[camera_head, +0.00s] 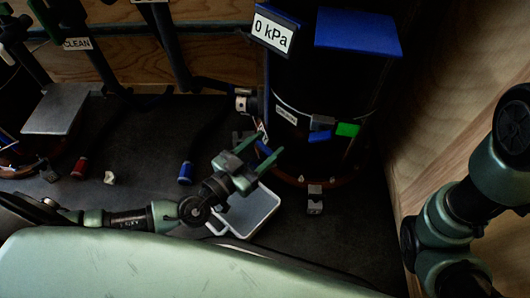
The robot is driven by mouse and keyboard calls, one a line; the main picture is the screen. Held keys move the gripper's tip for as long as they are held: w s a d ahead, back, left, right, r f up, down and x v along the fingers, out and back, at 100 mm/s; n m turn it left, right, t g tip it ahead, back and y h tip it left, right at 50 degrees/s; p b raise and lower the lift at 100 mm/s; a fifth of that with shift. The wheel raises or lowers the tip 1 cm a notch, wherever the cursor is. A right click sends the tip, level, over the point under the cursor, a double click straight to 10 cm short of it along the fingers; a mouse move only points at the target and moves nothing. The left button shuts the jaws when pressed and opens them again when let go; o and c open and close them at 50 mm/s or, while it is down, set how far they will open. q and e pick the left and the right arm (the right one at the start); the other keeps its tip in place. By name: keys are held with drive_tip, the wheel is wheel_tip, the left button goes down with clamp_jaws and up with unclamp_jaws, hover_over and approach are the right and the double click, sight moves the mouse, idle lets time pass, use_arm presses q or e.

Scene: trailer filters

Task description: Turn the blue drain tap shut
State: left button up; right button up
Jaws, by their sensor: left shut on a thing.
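The blue drain tap (263,148) is a small blue handle low on the left side of a dark filter housing (335,90). My left gripper (258,150) reaches it from the lower left. Its two green fingers are closed on the blue handle, one on either side, and partly cover it. The handle's exact angle is hard to tell. The housing carries a sign reading "0 kPa" (273,33). My right arm shows at the right edge, but its gripper is out of view.
A white tray (262,222) lies below my left gripper. A blue-ended hose (185,174) and a red-ended one (80,168) lie on the dark floor. A metal clamp (315,200) sits at the housing's base. A wooden wall (440,110) stands close on the right.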

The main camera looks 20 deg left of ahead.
use_arm(q)
drive_tip(key=shift+h, duration=0.3)
drive_tip(key=o, duration=1.4)
drive_tip(key=p+v, duration=0.1)
drive_tip(key=v, duration=0.6)
drive_tip(key=shift+s+a+r, duration=0.15)
drive_tip(key=shift+s+a, duration=0.05)
drive_tip(key=shift+s, duration=0.1)
